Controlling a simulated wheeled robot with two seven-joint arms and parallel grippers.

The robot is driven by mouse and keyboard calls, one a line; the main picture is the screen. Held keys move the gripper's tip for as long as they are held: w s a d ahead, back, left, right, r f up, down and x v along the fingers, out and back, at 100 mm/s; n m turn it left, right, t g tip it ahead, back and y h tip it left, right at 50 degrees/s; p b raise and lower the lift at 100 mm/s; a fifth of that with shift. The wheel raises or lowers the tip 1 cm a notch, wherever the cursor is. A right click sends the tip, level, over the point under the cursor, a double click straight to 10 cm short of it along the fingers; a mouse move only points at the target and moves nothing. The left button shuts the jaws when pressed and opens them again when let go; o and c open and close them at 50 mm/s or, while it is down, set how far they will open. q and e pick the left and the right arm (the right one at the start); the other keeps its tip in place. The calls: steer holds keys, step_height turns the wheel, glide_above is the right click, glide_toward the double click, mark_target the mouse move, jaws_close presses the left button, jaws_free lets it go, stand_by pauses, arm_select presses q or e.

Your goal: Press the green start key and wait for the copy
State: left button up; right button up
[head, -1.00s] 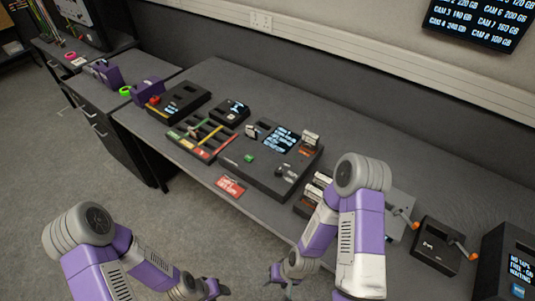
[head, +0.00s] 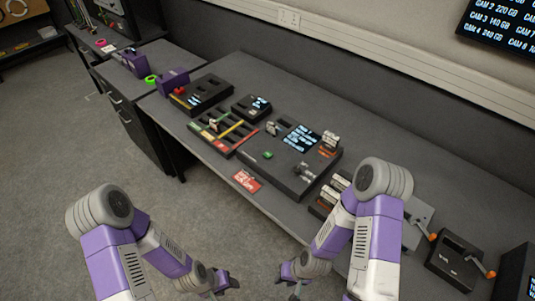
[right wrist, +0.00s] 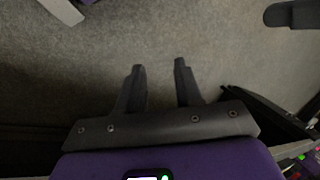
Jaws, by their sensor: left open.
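The green start key (head: 267,155) is a small green button on the front left of a dark copy console (head: 262,170) lying on the bench. The console has a lit screen (head: 302,138) with text too small to read. My left gripper (head: 232,284) is low at the bottom of the head view, over the floor in front of the bench, open and empty. My right gripper (head: 284,280) is also low, short of the bench edge and well away from the key. In the right wrist view its two fingers (right wrist: 160,72) stand apart with only floor between them.
A red card (head: 246,181) lies at the bench's front edge. A tray with coloured dividers (head: 223,132) and dark boxes (head: 202,93) stand left of the console. White-labelled cartridges (head: 334,190) are at its right, partly behind my right arm. A wall screen (head: 500,25) hangs top right.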

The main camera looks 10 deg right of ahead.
jaws_close()
stand_by(1.3)
steer(key=shift+a, duration=0.1)
